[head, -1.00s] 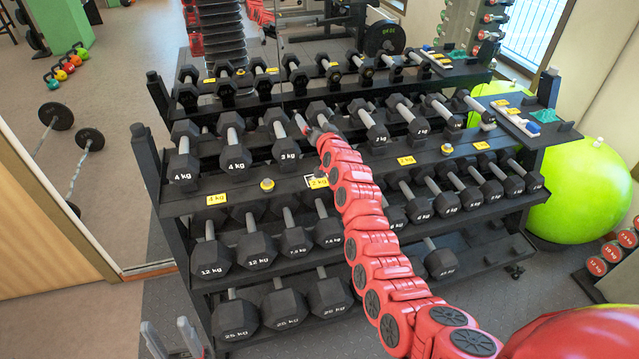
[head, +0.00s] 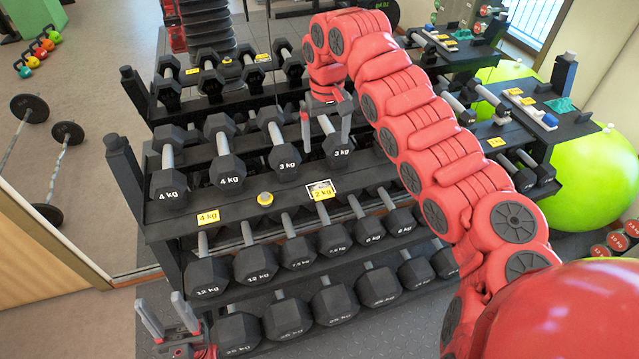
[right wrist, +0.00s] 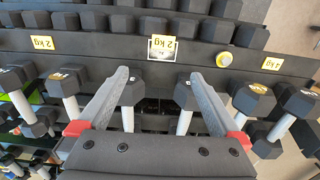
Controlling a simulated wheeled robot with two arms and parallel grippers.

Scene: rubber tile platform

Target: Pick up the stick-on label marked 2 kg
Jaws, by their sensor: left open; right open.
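A yellow label marked 2 kg (head: 323,194) lies on the front edge of the dumbbell rack's upper-middle shelf, over a white-edged dark square. The right wrist view shows it upside down (right wrist: 162,43), beyond and between the fingertips. My right gripper (head: 325,122) is open and empty, pointing down over the 3 kg dumbbells, behind the label. In the right wrist view my right gripper (right wrist: 159,73) has its fingers apart, with dumbbells beneath. A second 2 kg label (right wrist: 42,42) is at the left there; my arm hides it in the head view. My left gripper (head: 168,318) is open and empty, low at the left.
A 4 kg label (head: 208,217) and a round yellow item (head: 265,199) sit along the same shelf edge. Dumbbells (head: 226,160) crowd the shelf behind. Rack uprights (head: 126,165) stand at the ends. Open floor (head: 95,110) lies left of the rack.

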